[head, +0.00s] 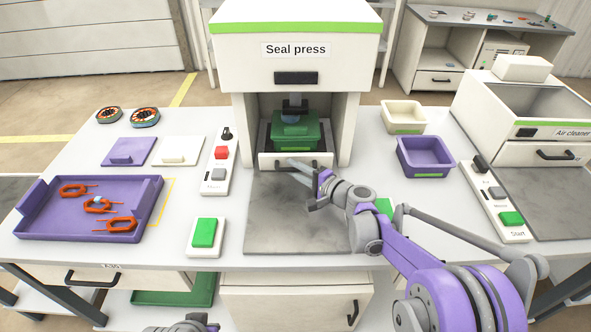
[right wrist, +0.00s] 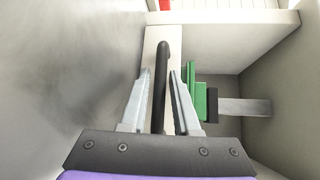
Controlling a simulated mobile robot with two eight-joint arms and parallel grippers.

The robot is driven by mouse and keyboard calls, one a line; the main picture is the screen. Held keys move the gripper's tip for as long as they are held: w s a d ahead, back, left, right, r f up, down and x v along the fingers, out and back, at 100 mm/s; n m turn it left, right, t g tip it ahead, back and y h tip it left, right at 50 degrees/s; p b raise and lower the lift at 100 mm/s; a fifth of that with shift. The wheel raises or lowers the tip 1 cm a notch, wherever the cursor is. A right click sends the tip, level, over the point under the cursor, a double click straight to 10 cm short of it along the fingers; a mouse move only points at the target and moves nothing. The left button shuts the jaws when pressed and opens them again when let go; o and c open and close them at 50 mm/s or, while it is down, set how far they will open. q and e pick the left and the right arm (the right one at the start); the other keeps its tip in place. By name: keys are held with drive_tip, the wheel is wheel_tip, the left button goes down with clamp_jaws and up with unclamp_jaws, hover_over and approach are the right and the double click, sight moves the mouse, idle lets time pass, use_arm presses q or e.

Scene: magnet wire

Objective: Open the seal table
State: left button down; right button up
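The seal press (head: 296,40) stands at the back middle. Its seal table (head: 265,160) has a white front and sits inside the opening, with a green fixture (head: 296,133) on it under the press head. My right gripper (head: 298,167) is at the table's front. In the right wrist view its two fingers (right wrist: 160,100) stand apart on either side of the dark bar handle (right wrist: 160,75), with a visible gap to each finger. Part of my left arm's end (head: 185,325) shows at the bottom edge; its fingers cannot be made out.
A button box (head: 215,165) stands left of the press and a green button (head: 204,232) in front of it. A purple tray (head: 60,222) with orange parts lies left. Purple (head: 425,157) and cream (head: 402,116) bins stand right. The grey plate (head: 290,225) before the press is clear.

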drive_tip(key=shift+c, duration=0.2)
clamp_jaws()
idle(1.2)
